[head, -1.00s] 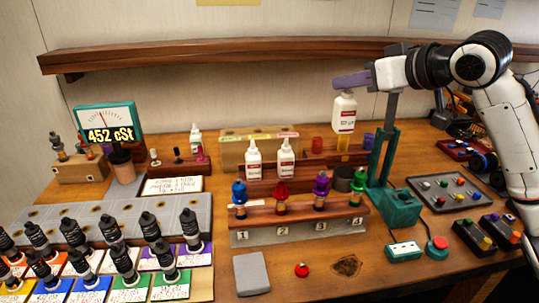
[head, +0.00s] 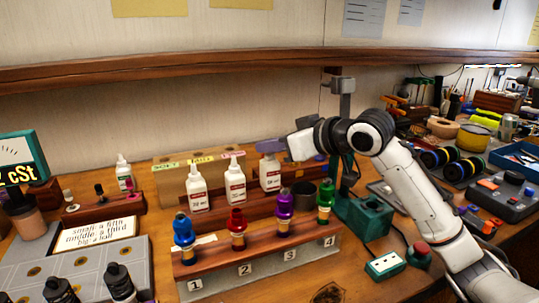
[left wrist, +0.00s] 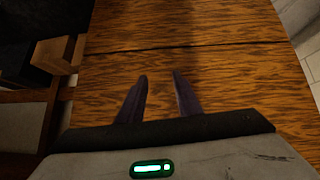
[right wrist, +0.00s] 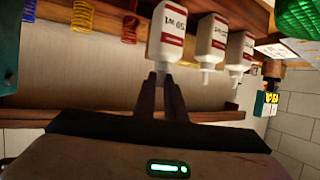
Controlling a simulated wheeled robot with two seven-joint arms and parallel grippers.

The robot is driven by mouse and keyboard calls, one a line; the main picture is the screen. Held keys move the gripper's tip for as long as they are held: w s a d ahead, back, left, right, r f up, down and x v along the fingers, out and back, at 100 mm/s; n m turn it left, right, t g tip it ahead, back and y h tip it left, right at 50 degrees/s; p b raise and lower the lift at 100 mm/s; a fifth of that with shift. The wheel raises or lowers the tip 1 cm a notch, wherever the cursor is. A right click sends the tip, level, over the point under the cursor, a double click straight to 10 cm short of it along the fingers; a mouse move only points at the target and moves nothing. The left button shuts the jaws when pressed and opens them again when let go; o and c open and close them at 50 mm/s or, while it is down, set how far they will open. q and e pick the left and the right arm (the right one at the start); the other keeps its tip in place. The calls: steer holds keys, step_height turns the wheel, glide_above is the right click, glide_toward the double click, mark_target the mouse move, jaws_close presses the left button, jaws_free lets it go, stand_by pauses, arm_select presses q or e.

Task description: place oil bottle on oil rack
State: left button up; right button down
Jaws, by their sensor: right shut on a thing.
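My right gripper (head: 268,148) is shut on the nozzle of a white oil bottle (head: 270,174) with a red label. The held bottle is upright, right of two similar bottles (head: 197,190) (head: 235,184), in line with them. The oil rack (head: 166,188) is the wooden block with coloured tags behind the bottles. The right wrist view shows the bottle (right wrist: 167,32) upside down at the fingertips. My left gripper (left wrist: 160,76) is open and empty above a wooden surface.
A numbered stand (head: 262,263) with blue, red, purple and green shock absorbers is in front of the bottles. A green press (head: 362,217) stands close to the right. A wooden shelf (head: 150,74) runs along the wall above.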

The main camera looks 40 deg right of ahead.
steer(key=shift+f, duration=0.7)
steer(key=c, duration=1.8)
jaws_free()
steer(key=shift+r, duration=0.1)
steer(key=b+v, duration=0.1)
steer(key=v, duration=1.1)
